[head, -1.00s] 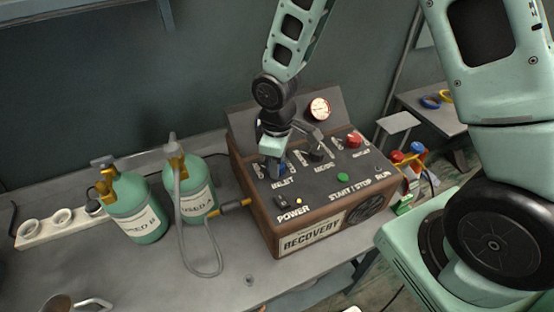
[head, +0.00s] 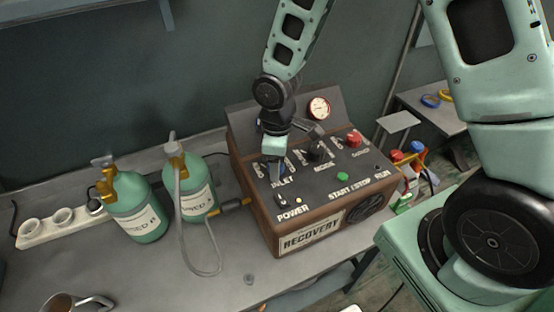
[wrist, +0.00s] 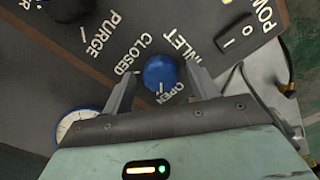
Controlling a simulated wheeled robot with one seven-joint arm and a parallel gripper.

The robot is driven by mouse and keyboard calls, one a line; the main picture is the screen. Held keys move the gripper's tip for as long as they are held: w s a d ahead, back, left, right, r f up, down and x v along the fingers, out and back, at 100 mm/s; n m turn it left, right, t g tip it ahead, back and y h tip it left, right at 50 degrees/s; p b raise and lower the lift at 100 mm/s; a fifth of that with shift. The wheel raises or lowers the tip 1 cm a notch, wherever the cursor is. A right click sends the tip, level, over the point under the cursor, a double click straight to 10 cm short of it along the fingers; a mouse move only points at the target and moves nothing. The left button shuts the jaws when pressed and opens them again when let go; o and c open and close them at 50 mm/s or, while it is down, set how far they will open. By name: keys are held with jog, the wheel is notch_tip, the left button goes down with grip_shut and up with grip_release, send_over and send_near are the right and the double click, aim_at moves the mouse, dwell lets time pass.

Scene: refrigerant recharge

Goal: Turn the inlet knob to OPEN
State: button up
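The blue inlet knob (wrist: 161,73) sits on the dark top panel of the recovery machine (head: 315,240), between the CLOSED and OPEN labels. Its white mark points down in the wrist view, at the OPEN label (wrist: 167,93). My gripper (wrist: 160,70) has one finger on each side of the knob, with visible gaps, so it looks open around the knob and not clamped. In the head view my gripper (head: 273,158) is over the panel's left part and mostly hides the knob.
A black mode knob (head: 318,151), a red knob (head: 354,139) and a green start/stop button (head: 342,177) share the panel. A power switch (wrist: 247,33) is near the right finger. Two green cylinders (head: 140,205) (head: 190,185) with a hose stand left of the machine.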

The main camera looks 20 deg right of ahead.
notch_tip(320, 180, up, 17)
jog(key=b, duration=0.1)
jog(key=shift+r, duration=0.2)
dwell(0.4)
dwell(0.3)
jog(key=s+a+f+m+b, duration=0.1)
jog(key=s+a+f, duration=0.1)
jog(key=s, duration=0.8)
jog(key=s+a+f+m+b, duration=0.2)
jog(key=s+a, duration=0.2)
jog(key=s, duration=0.6)
jog(key=shift+a+f+m+y, duration=0.25)
jog(key=shift+f+m+y, duration=0.05)
jog(key=shift+r, duration=0.1)
